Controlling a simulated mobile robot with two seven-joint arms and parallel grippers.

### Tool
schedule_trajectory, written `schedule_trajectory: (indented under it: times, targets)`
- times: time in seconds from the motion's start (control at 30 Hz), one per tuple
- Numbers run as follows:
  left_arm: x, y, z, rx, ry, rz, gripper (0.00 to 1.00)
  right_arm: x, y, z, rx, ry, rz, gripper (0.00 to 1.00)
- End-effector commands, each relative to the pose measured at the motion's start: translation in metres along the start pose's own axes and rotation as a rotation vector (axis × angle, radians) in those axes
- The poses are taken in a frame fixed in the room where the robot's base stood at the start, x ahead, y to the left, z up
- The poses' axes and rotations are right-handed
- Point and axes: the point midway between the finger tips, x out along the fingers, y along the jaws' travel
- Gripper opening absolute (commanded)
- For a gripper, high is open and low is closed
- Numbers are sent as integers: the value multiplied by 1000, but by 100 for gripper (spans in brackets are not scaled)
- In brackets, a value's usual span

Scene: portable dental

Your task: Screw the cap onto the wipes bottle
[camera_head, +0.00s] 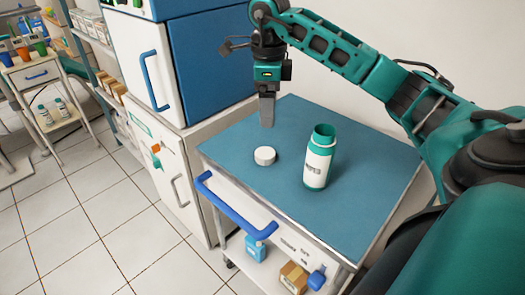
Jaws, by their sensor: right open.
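The wipes bottle (318,160) stands upright on the blue cart top (365,185). It is green with a white label, and its mouth is open at the top. The round white cap (265,156) lies flat on the cart top to the left of the bottle, apart from it. My right gripper (267,122) points down above the cart top, just behind and above the cap, not touching it. It is open and holds nothing that I can see. My left gripper is not in view.
The cart has a blue handle (235,208) along its front left edge and a lower shelf with a blue bottle (255,248) and a brown box (293,277). A white and blue cabinet (208,62) stands behind left. The cart top around the bottle and cap is clear.

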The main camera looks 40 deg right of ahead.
Motion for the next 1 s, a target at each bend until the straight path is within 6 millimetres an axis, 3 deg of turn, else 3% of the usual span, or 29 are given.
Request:
schedule_trajectory:
  times: [0.17, 0.6, 1.0]
  targets:
    - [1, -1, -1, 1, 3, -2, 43, 5, 1, 1, -1, -1, 2, 83]
    - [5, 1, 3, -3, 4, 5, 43, 74, 1, 1, -2, -2, 4, 83]
    - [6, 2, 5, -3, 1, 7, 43, 78, 1, 2, -1, -4, 2, 83]
